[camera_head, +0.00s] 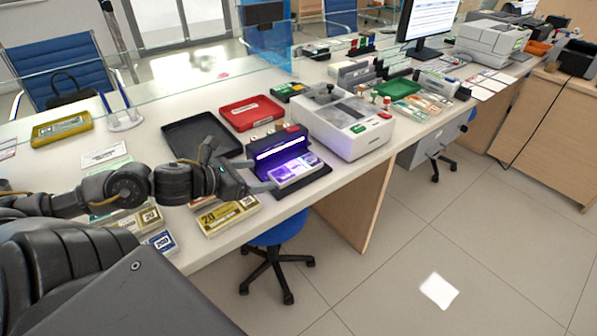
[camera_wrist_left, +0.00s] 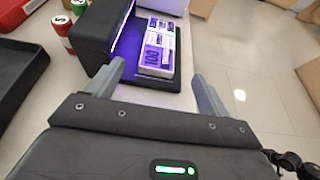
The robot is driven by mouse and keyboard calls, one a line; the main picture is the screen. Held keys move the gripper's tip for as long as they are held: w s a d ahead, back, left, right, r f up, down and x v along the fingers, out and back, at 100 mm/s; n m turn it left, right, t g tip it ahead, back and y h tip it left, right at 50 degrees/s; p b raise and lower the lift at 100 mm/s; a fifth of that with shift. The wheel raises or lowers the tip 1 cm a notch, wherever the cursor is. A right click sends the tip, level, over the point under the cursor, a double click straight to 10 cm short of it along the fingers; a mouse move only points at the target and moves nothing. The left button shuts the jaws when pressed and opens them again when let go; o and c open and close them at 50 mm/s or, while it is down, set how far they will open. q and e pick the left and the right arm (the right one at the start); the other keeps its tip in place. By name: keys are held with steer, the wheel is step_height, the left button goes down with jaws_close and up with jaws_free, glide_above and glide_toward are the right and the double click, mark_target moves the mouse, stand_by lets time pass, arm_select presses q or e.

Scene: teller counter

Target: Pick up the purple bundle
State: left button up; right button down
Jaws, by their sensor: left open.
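The purple bundle (camera_head: 296,169) lies flat on the base of a black UV lamp device (camera_head: 277,146), lit violet from above. In the left wrist view the bundle (camera_wrist_left: 158,50) shows a white band and the number 100, beside the dark lamp housing (camera_wrist_left: 92,30). My left gripper (camera_head: 266,182) is at the left side of the bundle, close to it. In the left wrist view my left gripper (camera_wrist_left: 160,82) is open, its fingers apart on either side of the bundle's near end, with nothing between the tips. My right gripper is not in view.
A grey-white counting machine (camera_head: 342,122) stands right behind the lamp. A black tray (camera_head: 201,128) and a red tray (camera_head: 251,111) lie behind it. A yellow bundle (camera_head: 228,215) lies below my left arm. The counter's front edge runs close beside the lamp.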

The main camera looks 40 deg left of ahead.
mark_target(288, 171)
arm_select(q)
steer(key=b+x, duration=0.1)
steer(key=x, duration=0.3)
steer(key=shift+w+a+f, duration=0.1)
steer(key=shift+w+a, duration=0.05)
steer(key=shift+w+f, duration=0.1)
steer(key=shift+w, duration=0.25)
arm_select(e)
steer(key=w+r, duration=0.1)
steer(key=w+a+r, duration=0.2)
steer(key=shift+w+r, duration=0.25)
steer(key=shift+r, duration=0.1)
arm_select(q)
steer(key=shift+w+f, duration=0.1)
steer(key=shift+x, duration=1.95)
steer(key=shift+w+d+f, duration=0.2)
steer(key=shift+w+d, duration=0.1)
steer(key=shift+w, duration=0.1)
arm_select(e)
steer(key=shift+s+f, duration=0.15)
arm_select(q)
steer(key=c, duration=1.2)
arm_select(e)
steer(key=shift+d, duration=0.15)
